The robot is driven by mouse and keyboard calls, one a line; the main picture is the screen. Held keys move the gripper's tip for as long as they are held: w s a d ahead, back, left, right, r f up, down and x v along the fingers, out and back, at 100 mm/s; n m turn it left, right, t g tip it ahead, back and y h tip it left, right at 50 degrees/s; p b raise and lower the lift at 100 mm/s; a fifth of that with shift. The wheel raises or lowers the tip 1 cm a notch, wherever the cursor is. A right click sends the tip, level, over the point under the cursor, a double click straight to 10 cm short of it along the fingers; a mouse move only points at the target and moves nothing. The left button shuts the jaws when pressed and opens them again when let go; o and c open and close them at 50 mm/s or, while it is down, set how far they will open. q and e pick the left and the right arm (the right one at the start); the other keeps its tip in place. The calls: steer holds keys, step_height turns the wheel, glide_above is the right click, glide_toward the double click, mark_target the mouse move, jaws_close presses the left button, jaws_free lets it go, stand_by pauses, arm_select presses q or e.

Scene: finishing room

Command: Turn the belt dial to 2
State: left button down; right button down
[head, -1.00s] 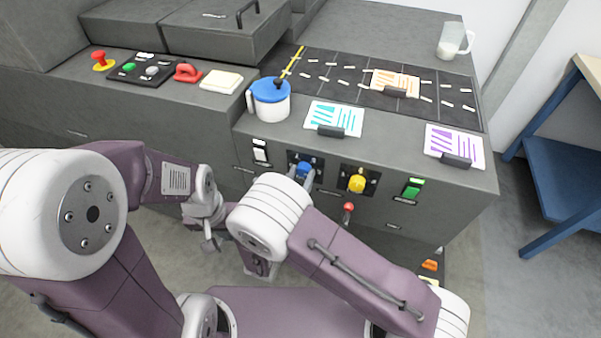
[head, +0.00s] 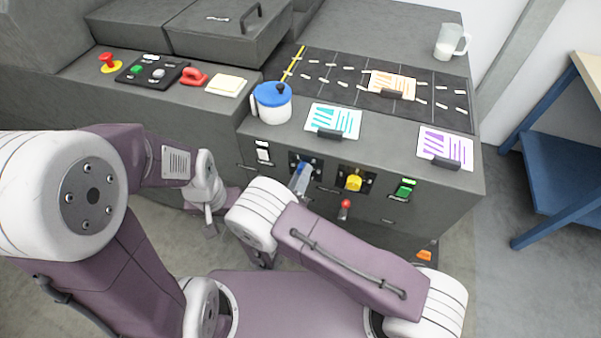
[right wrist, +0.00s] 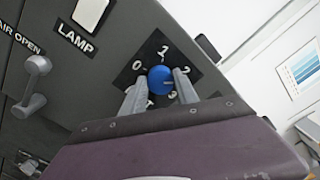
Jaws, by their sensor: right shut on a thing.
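A blue dial (head: 303,167) sits on a black plate on the front of the grey console. In the right wrist view the blue dial (right wrist: 160,80) has the numbers 0, 1, 2 and 3 around it; 3 is partly hidden. A faint dark mark shows on its face, but I cannot tell surely which number it points to. My right gripper (right wrist: 155,90) is shut on the dial, one finger on each side; it also shows in the head view (head: 298,182). My left gripper (head: 209,218) hangs low in front of the console, its fingers unclear.
A yellow knob (head: 353,182), a red-tipped lever (head: 345,206) and a green switch (head: 404,190) are right of the dial. A white switch (head: 263,152) is left of it. A blue-lidded jug (head: 272,103) stands above on the console. A blue table (head: 558,160) is at far right.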

steer(key=shift+d+f+n, duration=0.1)
steer(key=shift+n, duration=0.8)
steer(key=c, duration=1.2)
jaws_free()
steer(key=shift+c, duration=0.2)
steer(key=o, duration=0.3)
steer(key=shift+w+d, duration=0.1)
steer(key=shift+p, duration=0.3)
